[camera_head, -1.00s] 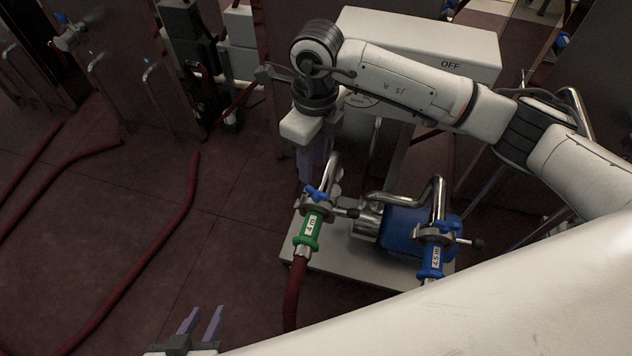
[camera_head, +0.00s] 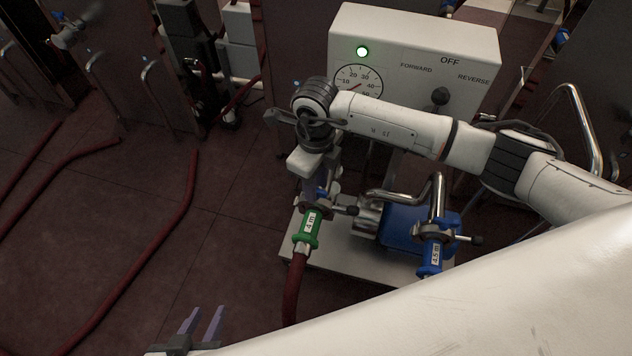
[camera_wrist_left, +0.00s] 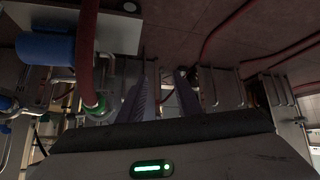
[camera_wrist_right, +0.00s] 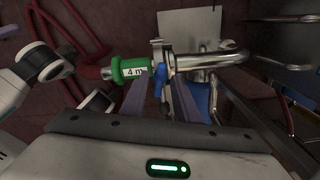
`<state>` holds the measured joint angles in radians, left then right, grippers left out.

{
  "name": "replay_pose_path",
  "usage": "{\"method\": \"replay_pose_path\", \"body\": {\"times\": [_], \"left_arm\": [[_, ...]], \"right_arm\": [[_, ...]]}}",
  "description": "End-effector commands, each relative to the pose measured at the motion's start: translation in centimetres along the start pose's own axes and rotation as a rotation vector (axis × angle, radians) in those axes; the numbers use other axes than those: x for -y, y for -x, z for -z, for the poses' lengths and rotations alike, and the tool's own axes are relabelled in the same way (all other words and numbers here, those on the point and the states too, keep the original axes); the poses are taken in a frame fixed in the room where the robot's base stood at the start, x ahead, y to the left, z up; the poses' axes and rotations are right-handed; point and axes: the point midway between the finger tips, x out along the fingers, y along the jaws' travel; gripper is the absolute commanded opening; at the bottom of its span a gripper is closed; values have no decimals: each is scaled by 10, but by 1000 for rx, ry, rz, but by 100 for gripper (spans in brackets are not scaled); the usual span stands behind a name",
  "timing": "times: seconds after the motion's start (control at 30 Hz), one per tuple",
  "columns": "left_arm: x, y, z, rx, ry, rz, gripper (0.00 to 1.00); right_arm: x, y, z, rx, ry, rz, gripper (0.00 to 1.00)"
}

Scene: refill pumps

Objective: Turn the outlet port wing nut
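A green hose coupling (camera_head: 307,230) marked "4 m" sits on the left pipe of the pump; it also shows in the right wrist view (camera_wrist_right: 130,70). Its blue wing nut (camera_wrist_right: 159,82) lies between the two fingers of my right gripper (camera_wrist_right: 162,98). The fingers are apart, one on each side of the nut; I cannot tell whether they touch it. In the head view my right gripper (camera_head: 318,182) partly hides this nut. A second, blue coupling (camera_head: 431,262) marked "4.5 m" has its own blue wing nut on the right. My left gripper (camera_head: 201,322) is open and empty at the lower left.
The pump's control box (camera_head: 415,50) stands behind with a lit green lamp (camera_head: 362,51), a dial and a lever. The blue motor (camera_head: 402,228) sits between the pipes. A red hose (camera_head: 292,290) runs from the green coupling. Open floor lies to the left, crossed by another hose.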

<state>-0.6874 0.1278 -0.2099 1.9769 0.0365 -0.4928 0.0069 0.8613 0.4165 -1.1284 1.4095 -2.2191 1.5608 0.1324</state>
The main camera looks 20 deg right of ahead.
Motion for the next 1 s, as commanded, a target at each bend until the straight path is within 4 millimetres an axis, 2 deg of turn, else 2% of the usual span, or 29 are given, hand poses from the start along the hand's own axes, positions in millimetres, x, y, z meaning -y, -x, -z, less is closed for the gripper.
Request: {"method": "replay_pose_path", "body": {"times": [0.07,0.23,0.43,0.63,0.77,1.0], "left_arm": [[0,0,0,0,0,0,31],[0,0,0,-1,0,-1,31],[0,-3,-2,-2,0,-1,31],[-1,-13,-12,4,-6,-3,31],[-2,-12,-7,-5,-7,-6,31],[-3,-10,-2,-14,-6,-7,31]], "right_arm": [[0,0,0,0,0,0,28],[0,0,0,0,0,0,0],[0,-1,0,1,29,1,0],[1,-2,0,1,214,1,0],[0,0,0,0,270,-1,0],[0,1,0,0,271,-2,0]]}}
